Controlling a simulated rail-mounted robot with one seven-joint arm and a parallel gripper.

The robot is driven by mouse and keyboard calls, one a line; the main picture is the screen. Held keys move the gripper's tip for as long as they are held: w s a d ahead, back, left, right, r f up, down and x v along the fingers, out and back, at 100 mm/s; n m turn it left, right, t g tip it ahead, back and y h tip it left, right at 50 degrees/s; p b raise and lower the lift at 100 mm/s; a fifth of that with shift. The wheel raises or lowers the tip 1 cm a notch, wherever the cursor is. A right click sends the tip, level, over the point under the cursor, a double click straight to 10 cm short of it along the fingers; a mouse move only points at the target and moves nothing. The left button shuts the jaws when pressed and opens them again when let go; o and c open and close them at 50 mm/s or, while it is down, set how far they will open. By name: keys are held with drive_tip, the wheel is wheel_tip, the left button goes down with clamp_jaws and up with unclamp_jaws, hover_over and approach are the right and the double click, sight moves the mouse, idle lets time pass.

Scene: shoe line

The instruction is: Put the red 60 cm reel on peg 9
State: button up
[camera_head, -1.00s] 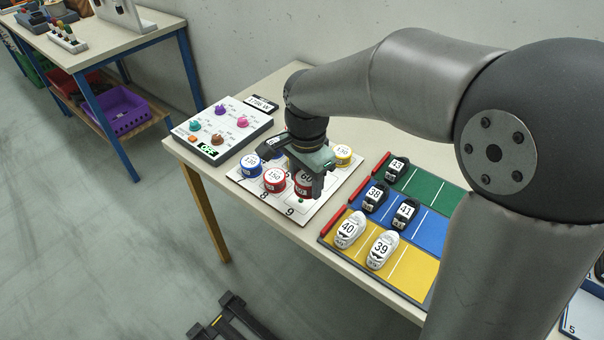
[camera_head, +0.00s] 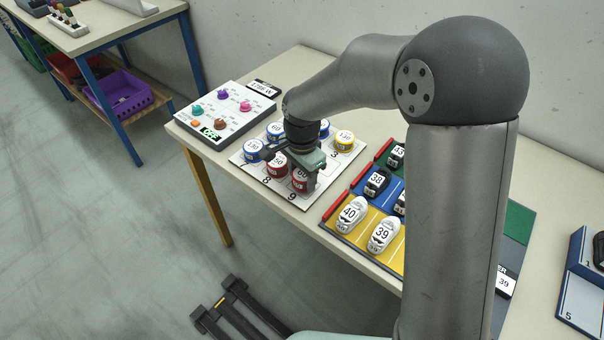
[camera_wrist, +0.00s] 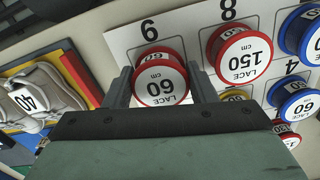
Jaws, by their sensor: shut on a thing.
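The red reel marked 60 cm (camera_head: 300,182) is between the fingers of my gripper (camera_head: 306,174), which is shut on it. The wrist view shows the same reel (camera_wrist: 160,82), label facing the camera, with a finger at each side. It is beside the printed number 9 (camera_head: 291,197) on the white peg board (camera_head: 254,176); that number also shows in the wrist view (camera_wrist: 149,30). Peg 9 itself is hidden, and I cannot tell whether the reel is around it or above it.
A red 150 reel (camera_head: 276,166) stands close by near number 8. Blue reels (camera_head: 254,149) and a yellow reel (camera_head: 344,140) stand on the board. Shoes on a coloured mat (camera_head: 334,205) lie to the right. A knob panel (camera_head: 187,119) is at the left.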

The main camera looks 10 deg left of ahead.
sight(302, 175)
drive_tip(key=shift+f+b, duration=0.5)
drive_tip(key=shift+f, duration=0.1)
drive_tip(key=o, duration=1)
drive_tip(key=shift+r, duration=0.1)
drive_tip(key=shift+c, duration=0.2)
drive_tip(key=shift+r+p, duration=0.5)
drive_tip(key=shift+p, duration=0.05)
wheel_tip(302, 175, up, 12)
drive_tip(key=s+d+f+n, duration=0.2)
drive_tip(key=s+d+n, duration=0.2)
drive_tip(key=s+d, duration=0.6)
drive_tip(key=s+d+f+n, duration=0.1)
drive_tip(key=s+d+n, duration=0.4)
drive_tip(key=s+d, duration=0.4)
drive_tip(key=shift+s+d+f, duration=0.35)
drive_tip(key=shift+s+f, duration=0.05)
drive_tip(key=shift+s, duration=0.5)
